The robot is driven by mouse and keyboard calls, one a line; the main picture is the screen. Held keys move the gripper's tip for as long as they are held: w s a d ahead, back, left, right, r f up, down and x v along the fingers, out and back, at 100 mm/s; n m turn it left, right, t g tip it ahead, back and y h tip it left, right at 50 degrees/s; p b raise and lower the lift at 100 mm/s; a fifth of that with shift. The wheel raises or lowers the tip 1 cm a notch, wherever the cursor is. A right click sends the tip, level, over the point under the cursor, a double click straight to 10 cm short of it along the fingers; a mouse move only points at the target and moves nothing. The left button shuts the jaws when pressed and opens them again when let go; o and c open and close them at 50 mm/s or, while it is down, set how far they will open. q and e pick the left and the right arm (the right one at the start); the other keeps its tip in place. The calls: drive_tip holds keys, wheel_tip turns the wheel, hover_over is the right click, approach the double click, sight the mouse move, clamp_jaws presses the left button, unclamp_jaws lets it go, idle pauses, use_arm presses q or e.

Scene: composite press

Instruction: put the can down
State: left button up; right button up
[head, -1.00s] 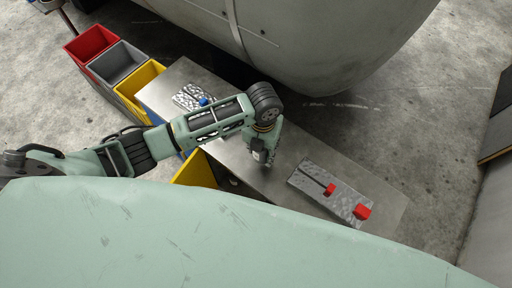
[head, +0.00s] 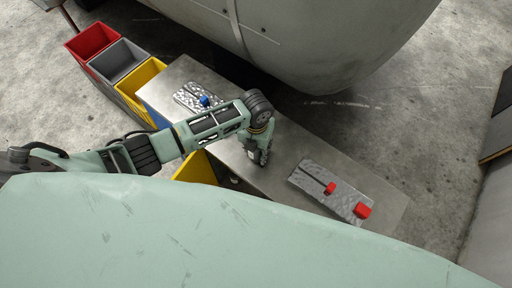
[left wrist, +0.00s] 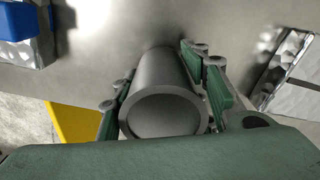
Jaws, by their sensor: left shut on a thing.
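The can (left wrist: 165,85) is a plain grey cylinder in the left wrist view, with its round rimmed end facing the camera. My left gripper (left wrist: 163,100) is shut on it, with green and grey fingers on both sides of it. In the head view my left gripper (head: 259,157) points down over the middle of the metal table (head: 270,185), near its front edge. The can is mostly hidden there by the gripper. I cannot tell whether its far end touches the table. My right gripper is not in view.
A plate with red blocks (head: 332,190) lies on the table's right part, and a plate with a blue block (head: 205,100) on its left. Red (head: 91,42), grey and yellow bins stand at the left. A large grey rounded body (head: 310,45) hangs behind. Bare table lies around the gripper.

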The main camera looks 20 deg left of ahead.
use_arm(q)
drive_tip(key=o, duration=1.3)
wheel_tip(320, 180, up, 12)
drive_tip(key=shift+r+p, duration=0.2)
drive_tip(key=shift+p, duration=0.2)
